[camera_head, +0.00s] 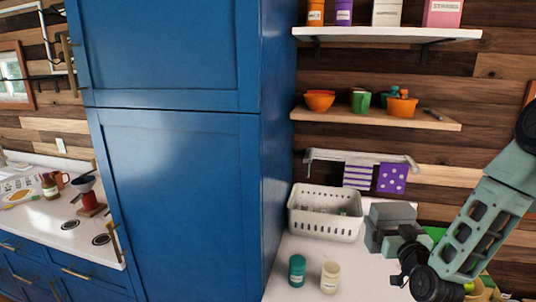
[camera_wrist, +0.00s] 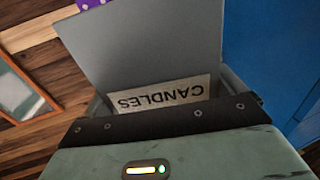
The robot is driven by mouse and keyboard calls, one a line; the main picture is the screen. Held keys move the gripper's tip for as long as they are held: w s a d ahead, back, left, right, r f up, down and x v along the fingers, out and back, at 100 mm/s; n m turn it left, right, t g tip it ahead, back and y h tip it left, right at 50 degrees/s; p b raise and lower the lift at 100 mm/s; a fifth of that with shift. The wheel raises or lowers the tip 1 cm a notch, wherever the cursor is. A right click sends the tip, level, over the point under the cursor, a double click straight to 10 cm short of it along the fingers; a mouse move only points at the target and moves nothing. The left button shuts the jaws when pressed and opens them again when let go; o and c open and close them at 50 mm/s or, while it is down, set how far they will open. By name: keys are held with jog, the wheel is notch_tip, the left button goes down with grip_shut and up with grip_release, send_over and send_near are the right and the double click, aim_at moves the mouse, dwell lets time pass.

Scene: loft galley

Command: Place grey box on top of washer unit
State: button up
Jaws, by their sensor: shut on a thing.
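A grey box (camera_head: 393,213) is in my gripper (camera_head: 389,243) above the white counter, at the right of the head view. In the wrist view the grey box (camera_wrist: 150,48) fills the middle, with a white label reading "CANDLES" upside down. My gripper is shut on the box; its fingertips are mostly hidden by the box and wrist. I cannot make out a washer unit in either view.
A white basket (camera_head: 325,214), a teal jar (camera_head: 297,270) and a cream jar (camera_head: 330,277) stand on the white counter (camera_head: 310,248). A tall blue cabinet (camera_head: 185,190) stands left of it. A wooden shelf (camera_head: 340,115) and a towel rail (camera_head: 360,157) hang above.

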jog(key=s+f+b, duration=0.5)
jog(key=f+b, duration=0.2)
jog(key=f, duration=0.6)
jog(key=s+f+b, duration=0.6)
jog(key=f+b, duration=0.1)
jog(key=f, duration=0.6)
jog(key=s+f+b, duration=0.5)
jog(key=f+b, duration=0.3)
jog(key=f, duration=0.4)
jog(key=shift+s+f, duration=0.2)
jog(key=shift+f, duration=0.2)
